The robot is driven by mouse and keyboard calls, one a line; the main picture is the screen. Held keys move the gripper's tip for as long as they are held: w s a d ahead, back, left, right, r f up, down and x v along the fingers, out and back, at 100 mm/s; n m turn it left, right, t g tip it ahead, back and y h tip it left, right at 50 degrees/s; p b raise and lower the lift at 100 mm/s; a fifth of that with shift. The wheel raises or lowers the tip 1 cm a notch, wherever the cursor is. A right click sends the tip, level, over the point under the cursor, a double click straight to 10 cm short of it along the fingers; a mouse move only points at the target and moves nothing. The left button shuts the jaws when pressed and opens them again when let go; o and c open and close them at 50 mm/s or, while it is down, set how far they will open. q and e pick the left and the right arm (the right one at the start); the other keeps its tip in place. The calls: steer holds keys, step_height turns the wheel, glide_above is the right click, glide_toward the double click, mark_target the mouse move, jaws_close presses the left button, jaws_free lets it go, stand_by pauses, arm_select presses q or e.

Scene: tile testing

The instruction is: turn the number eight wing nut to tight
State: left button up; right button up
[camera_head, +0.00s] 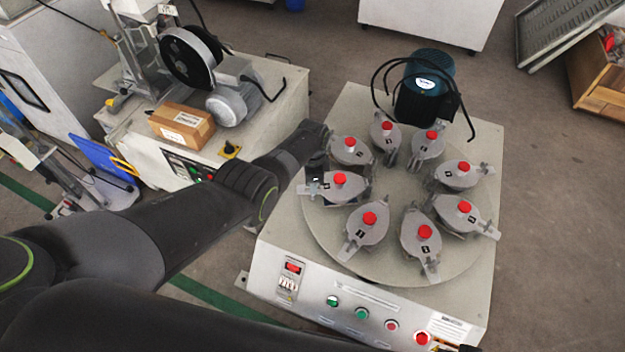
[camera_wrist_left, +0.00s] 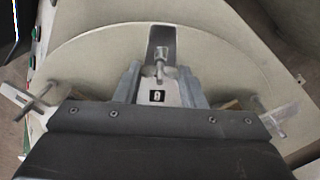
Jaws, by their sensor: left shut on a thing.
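The number eight wing nut (camera_wrist_left: 159,70) is a small grey metal part in the left wrist view, just beyond a black label reading 8 on a grey pot. My left gripper (camera_wrist_left: 160,84) has one finger on each side of it and is shut on it, though the exact contact is hard to see. In the head view, my left gripper (camera_head: 317,164) reaches the left rim of the round plate (camera_head: 400,272), over the outer end of a red-knobbed pot (camera_head: 350,157), and hides its wing nut.
Several similar red-knobbed pots stand in a ring on the plate, close to my left gripper. A dark teal motor (camera_head: 425,85) with black cables stands behind. A bench with a cardboard box (camera_head: 181,127) is at left. The plate's centre is clear.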

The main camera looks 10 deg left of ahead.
steer(key=shift+a, duration=0.1)
stand_by(0.3)
arm_select(q)
steer(key=o, duration=1)
steer(key=shift+r, duration=0.15)
arm_select(e)
steer(key=shift+r, duration=0.15)
arm_select(q)
steer(key=shift+r+p, duration=0.2)
steer(key=shift+p, duration=0.1)
step_height(320, 180, up, 7)
steer(key=p, duration=0.5)
steer(key=shift+r, duration=0.15)
step_height(320, 180, up, 9)
steer(key=p, duration=0.4)
steer(key=shift+r, duration=0.2)
arm_select(e)
steer(key=s+d+f, duration=0.2)
steer(key=s+f, duration=0.3)
steer(key=f, duration=0.3)
steer(key=s+d+f+n+g+h, duration=0.1)
steer(key=s+d+f, duration=0.2)
steer(key=f, duration=0.5)
steer(key=shift+s+h, duration=0.3)
steer(key=shift+s, duration=0.55)
